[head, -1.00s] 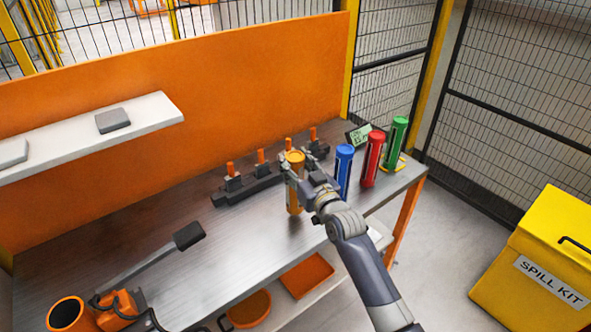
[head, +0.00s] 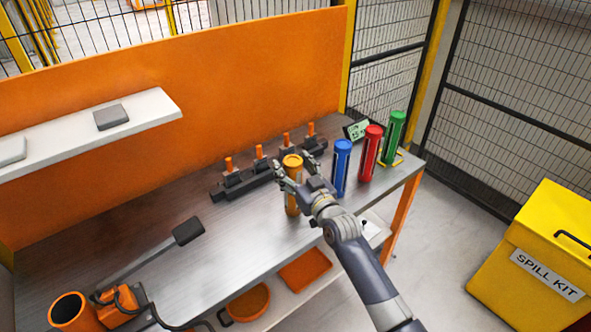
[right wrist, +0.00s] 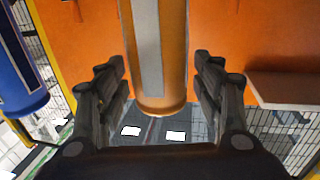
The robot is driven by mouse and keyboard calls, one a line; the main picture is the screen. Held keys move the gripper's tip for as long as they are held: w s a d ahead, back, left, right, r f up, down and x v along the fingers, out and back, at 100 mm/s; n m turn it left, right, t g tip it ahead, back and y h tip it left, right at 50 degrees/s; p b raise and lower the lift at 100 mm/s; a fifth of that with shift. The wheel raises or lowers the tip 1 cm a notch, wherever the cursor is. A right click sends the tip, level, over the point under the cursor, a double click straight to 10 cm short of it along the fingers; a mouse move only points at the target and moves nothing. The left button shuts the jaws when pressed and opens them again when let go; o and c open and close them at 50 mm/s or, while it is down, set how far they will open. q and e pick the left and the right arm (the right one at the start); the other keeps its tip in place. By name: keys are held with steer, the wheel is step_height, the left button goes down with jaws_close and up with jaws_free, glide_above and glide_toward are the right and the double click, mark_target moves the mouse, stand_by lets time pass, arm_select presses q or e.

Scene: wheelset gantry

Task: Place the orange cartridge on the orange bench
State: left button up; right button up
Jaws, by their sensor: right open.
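The orange cartridge (head: 292,203) stands upright on the metal top of the bench (head: 240,222), which has an orange back panel and orange legs. My right gripper (head: 290,172) is open, with its fingers on either side of the cartridge's upper body. In the right wrist view, the cartridge (right wrist: 176,65), with a pale label strip, lies between the open fingers (right wrist: 158,78), and gaps show on both sides. My left gripper is not in view.
Blue (head: 340,170), red (head: 370,155) and green (head: 394,138) cartridges stand to the right. A dark rack (head: 235,184) with orange-tipped parts is behind. An orange tool with a black-ended lever (head: 188,231) lies at left. Bare bench top shows between them.

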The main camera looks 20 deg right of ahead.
steer(key=shift+s, duration=0.1)
steer(key=s+d+b, duration=0.1)
steer(key=s+b, duration=0.1)
steer(key=s, duration=0.9)
steer(key=shift+s+d+r, duration=0.15)
steer(key=shift+s+d, duration=0.2)
steer(key=shift+d, duration=0.05)
